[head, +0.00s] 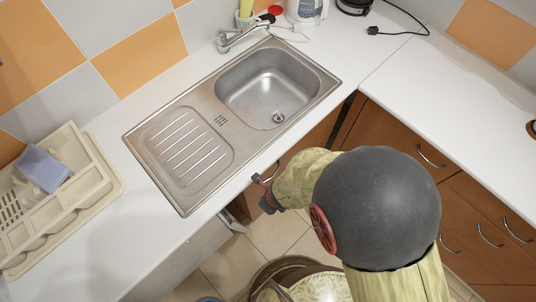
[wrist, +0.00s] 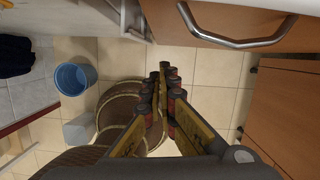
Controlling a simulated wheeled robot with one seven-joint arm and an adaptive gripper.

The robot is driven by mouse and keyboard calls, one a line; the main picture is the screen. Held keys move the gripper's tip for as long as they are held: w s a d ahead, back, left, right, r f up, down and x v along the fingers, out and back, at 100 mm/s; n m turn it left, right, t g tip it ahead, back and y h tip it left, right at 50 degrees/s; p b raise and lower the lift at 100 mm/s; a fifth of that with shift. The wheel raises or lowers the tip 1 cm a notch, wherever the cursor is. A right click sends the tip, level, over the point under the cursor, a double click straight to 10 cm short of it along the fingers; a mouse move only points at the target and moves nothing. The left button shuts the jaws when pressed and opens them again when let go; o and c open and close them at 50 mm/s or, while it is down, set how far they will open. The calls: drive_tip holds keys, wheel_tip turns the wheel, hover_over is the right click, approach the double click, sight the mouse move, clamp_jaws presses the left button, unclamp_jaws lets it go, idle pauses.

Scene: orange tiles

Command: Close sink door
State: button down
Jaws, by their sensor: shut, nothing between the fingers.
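The sink door (wrist: 190,12) is a brown wooden panel at the top of the wrist view, with a curved metal handle (wrist: 238,42). In the head view a strip of its wood (head: 300,148) shows below the counter edge by the sink (head: 268,88); my arm hides much of it. A pale cabinet opening (wrist: 125,15) shows beside the panel, which looks partly open; how far I cannot tell. My gripper (wrist: 163,72) is shut and empty, below and left of the handle in the wrist view and apart from it. It also shows in the head view (head: 266,196), below the counter's front edge.
Brown drawers with metal handles (head: 483,236) stand to the right under the white counter (head: 440,95). A blue bucket (wrist: 75,77) stands on the tiled floor at left in the wrist view. A dish rack (head: 100,178) sits on the counter's left.

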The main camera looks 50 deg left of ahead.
drive_tip(key=v, duration=1.1)
drive_tip(key=shift+r, duration=0.35)
drive_tip(key=shift+w, duration=0.1)
drive_tip(key=shift+d, duration=0.15)
